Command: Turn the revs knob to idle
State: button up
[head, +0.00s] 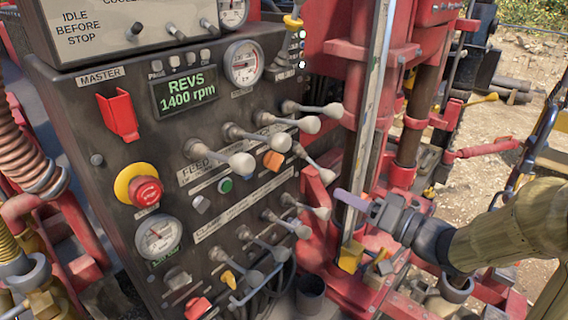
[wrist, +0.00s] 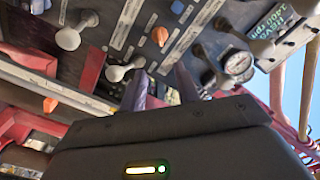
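The dark control panel (head: 110,215) fills the left and middle of the head view. Its green display (head: 185,92) reads "REVS 1400 rpm". An orange knob (head: 273,159) sits on the panel among the levers; it also shows in the wrist view (wrist: 160,36). A grey knob (head: 200,203) sits lower left, beside a green button (head: 225,185). I cannot read which knob is labelled revs. My gripper (head: 345,198) is right of the panel, apart from these knobs. In the wrist view its two lavender fingers (wrist: 160,88) stand apart with nothing between them.
Several ball-ended levers (head: 240,161) project from the panel. A red stop button (head: 146,192) with a yellow collar, a red master switch (head: 118,115) and gauges (head: 158,238) are at left. A pale upright rail (head: 372,110) and red machinery stand behind my gripper.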

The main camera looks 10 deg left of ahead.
aim_at(280, 165)
jog(key=shift+w+a, duration=0.1)
jog(key=p+x, duration=0.4)
jog(key=x, duration=1.3)
jog(key=shift+w, duration=0.1)
grip_shut()
